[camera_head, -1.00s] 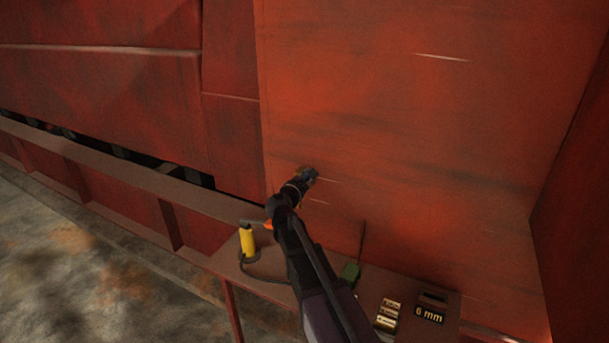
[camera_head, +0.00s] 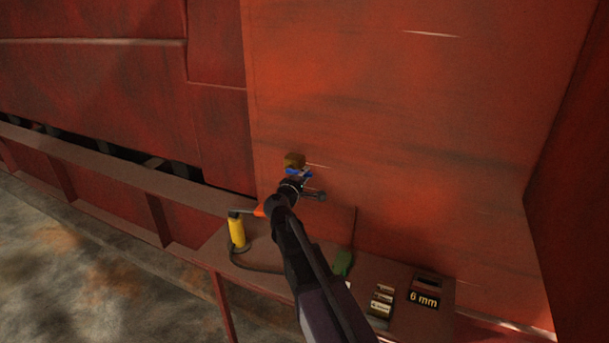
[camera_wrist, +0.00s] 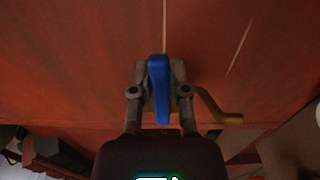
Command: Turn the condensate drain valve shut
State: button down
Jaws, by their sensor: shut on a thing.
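The condensate drain valve is a small brass body (camera_head: 294,160) on the red wall panel, with a blue lever handle (camera_head: 300,173). My gripper (camera_head: 297,180) is at the handle, just below the brass body in the head view. In the wrist view the blue handle (camera_wrist: 158,95) stands upright between the two fingers of my gripper (camera_wrist: 159,70), which is shut on it. A brass pipe (camera_wrist: 217,110) curves out behind the fingers to the right. The rest of the valve body is mostly hidden behind the handle and fingers in the wrist view.
A red shelf below the valve carries a yellow hand tool (camera_head: 237,232) with a cable, a green tool (camera_head: 343,262), several metal cylinders (camera_head: 381,302) and a box marked 6 mm (camera_head: 425,299). The wall above the valve is clear.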

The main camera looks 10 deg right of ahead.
jog(key=shift+f+m, duration=0.25)
jog(key=shift+m, duration=0.25)
jog(key=c, duration=0.6)
grip_release()
jog(key=v, duration=1.2)
